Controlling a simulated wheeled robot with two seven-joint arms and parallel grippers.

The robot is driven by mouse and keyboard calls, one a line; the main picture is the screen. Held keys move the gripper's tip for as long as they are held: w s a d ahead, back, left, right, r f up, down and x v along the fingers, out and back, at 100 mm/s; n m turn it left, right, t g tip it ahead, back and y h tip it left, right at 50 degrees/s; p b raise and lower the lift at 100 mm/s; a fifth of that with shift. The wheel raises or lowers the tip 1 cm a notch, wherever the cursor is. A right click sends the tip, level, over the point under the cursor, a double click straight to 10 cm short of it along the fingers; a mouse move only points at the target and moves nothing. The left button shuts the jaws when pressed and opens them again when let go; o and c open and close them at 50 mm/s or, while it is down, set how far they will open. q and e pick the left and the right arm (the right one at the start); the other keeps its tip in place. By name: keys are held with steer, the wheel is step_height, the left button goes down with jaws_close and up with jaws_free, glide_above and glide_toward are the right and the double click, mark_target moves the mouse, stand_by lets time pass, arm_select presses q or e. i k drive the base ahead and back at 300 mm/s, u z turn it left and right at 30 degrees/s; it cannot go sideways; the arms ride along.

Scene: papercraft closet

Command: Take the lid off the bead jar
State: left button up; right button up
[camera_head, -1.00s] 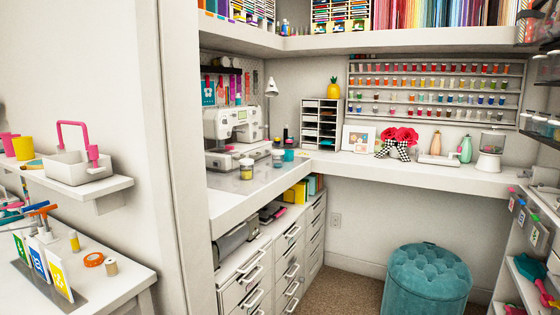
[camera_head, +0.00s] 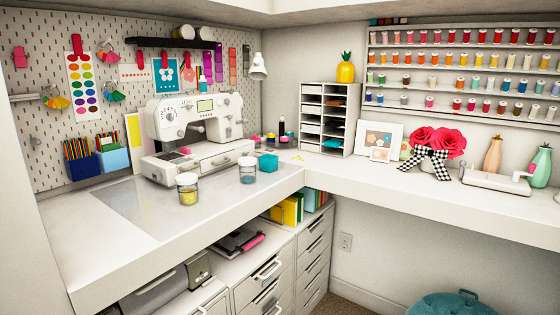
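Two small clear jars with pale lids stand on the left counter in front of the sewing machine. The nearer jar (camera_head: 188,189) holds something yellow. The other jar (camera_head: 247,169) holds something blue. Both lids appear to be on. The contents are too small to tell whether they are beads. Neither of my grippers is in view.
The white sewing machine (camera_head: 196,134) stands right behind the jars. A teal box (camera_head: 267,162) is beside the blue jar. The counter (camera_head: 72,222) has free room at its front left. A teal stool (camera_head: 450,304) is on the floor at the right.

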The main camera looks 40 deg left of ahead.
mark_target(247, 174)
steer(key=i, duration=1.25)
steer(key=u, duration=2.25)
